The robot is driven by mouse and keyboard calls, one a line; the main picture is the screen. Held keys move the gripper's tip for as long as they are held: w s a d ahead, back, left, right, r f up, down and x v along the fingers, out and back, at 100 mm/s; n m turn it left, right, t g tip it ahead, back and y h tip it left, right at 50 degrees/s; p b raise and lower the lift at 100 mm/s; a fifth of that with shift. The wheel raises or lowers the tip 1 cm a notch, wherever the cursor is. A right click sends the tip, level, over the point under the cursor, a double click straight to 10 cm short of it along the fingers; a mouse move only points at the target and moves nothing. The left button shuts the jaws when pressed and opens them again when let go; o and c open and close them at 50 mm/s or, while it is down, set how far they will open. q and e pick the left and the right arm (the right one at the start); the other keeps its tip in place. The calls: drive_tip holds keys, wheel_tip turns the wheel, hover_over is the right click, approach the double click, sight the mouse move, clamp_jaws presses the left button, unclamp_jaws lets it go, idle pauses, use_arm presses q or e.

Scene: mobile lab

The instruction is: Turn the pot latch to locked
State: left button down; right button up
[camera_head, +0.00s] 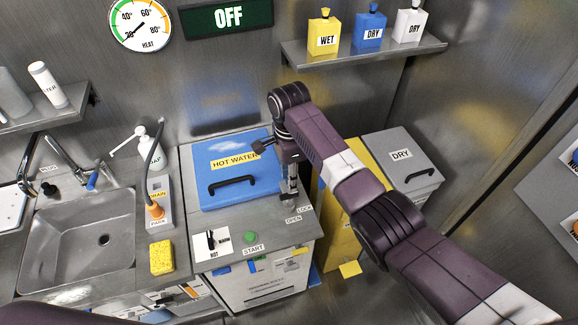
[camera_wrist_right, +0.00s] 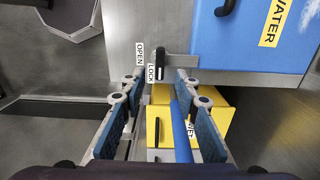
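The blue pot lid marked HOT WATER (camera_head: 238,183) lies shut on the metal counter, its black handle on top. In the right wrist view, the small black pot latch (camera_wrist_right: 159,66) stands by the lid's edge, beside the OPEN label (camera_wrist_right: 139,57) and LOCK label (camera_wrist_right: 151,73). Which label it is set to is unclear. My right gripper (camera_wrist_right: 160,88) is open, its fingertips apart on either side of the latch's line, with nothing visibly held. In the head view, the right gripper (camera_head: 289,188) points down beside the lid and hides the latch. My left gripper is out of view.
A green START button (camera_head: 249,237) sits on the counter front. A yellow bin (camera_head: 340,240) and a grey DRY bin (camera_head: 405,166) stand right of the counter. A sink (camera_head: 78,240) and yellow sponge (camera_head: 161,257) are at left. A bottle shelf (camera_head: 365,50) hangs above.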

wheel_tip(320, 180, up, 6)
drive_tip(key=shift+f, duration=0.15)
idle(0.5)
